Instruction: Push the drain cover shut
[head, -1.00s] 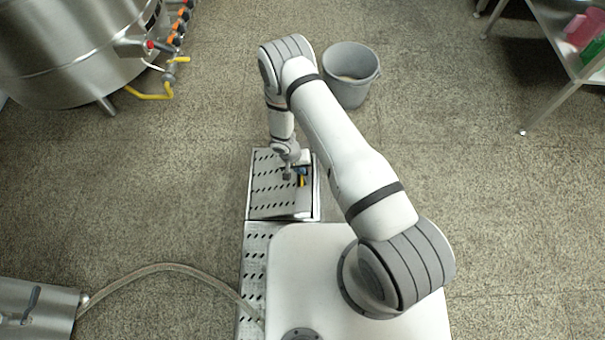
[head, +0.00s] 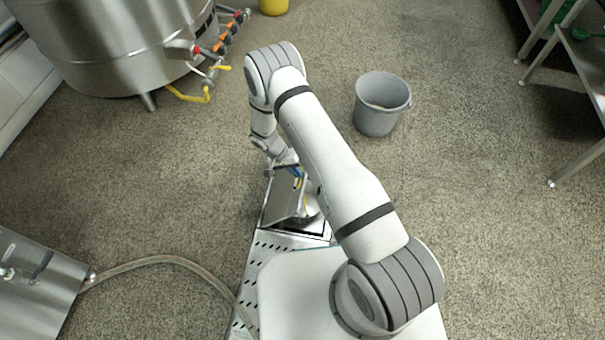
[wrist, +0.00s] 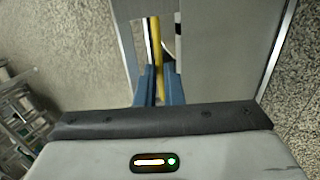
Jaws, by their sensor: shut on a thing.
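The metal drain cover (head: 283,202) stands tilted up over the drain in the head view, its face steeply angled. A dark gap of the drain (head: 303,227) shows below it. My gripper (head: 298,174) is at the cover's upper part. In the wrist view, the blue fingers of my gripper (wrist: 160,80) are close together around a yellow strip (wrist: 157,45), which looks like a handle on the cover. A plain grey panel (wrist: 220,60) lies beside it. My arm hides part of the cover and the drain's right side.
A slotted channel grate (head: 250,290) runs towards me. A grey bucket (head: 381,105) stands beyond my arm. A steel tank (head: 110,45) is at upper left, a steel shelf (head: 585,80) at right. A hose (head: 165,260) crosses the floor at left.

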